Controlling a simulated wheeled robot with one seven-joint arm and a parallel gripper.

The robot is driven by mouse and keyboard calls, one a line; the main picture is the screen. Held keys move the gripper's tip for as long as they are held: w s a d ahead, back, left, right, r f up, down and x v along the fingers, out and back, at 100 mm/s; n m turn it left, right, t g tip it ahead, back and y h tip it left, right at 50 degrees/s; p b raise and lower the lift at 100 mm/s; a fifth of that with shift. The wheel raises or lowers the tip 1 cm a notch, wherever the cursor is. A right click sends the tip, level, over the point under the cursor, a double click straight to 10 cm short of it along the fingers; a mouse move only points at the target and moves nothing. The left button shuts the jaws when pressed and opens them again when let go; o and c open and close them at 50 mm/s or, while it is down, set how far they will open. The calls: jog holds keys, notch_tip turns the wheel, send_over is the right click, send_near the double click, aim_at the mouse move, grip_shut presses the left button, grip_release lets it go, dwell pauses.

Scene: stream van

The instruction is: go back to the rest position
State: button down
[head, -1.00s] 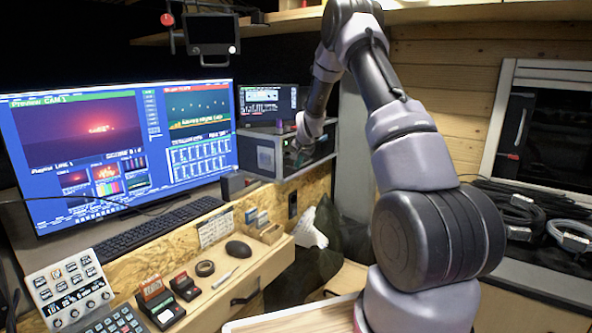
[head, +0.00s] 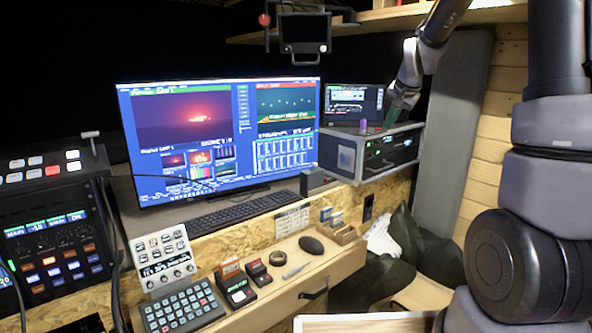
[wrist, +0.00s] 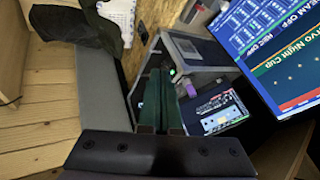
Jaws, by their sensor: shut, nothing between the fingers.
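My gripper (head: 400,98) is small and partly dark in the head view, above the right part of the black equipment rack box (head: 375,150). In the wrist view its green fingers (wrist: 158,100) are together and hold nothing. They point toward the same rack box (wrist: 205,80), apart from it as far as I can tell. My arm comes down to it from the upper right of the head view.
A small monitor (head: 353,104) and a purple item (head: 363,126) stand on the rack box. A large screen (head: 220,135), keyboard (head: 240,208) and mouse (head: 311,244) are on the desk to the left. A camera monitor (head: 304,35) hangs above. A dark jacket (head: 405,235) is below the rack.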

jog(key=s+a+r+n, duration=0.1)
jog(key=s+r, duration=0.3)
jog(key=s, duration=0.4)
jog(key=s+a+r+n, duration=0.15)
jog(key=s+r, duration=0.25)
jog(key=s, duration=0.5)
jog(key=s+a+y, duration=0.1)
jog(key=s+a, duration=0.1)
jog(key=s, duration=1.4)
jog(key=shift+n, duration=0.45)
jog(key=shift+a+y, duration=0.15)
jog(key=shift+y, duration=0.15)
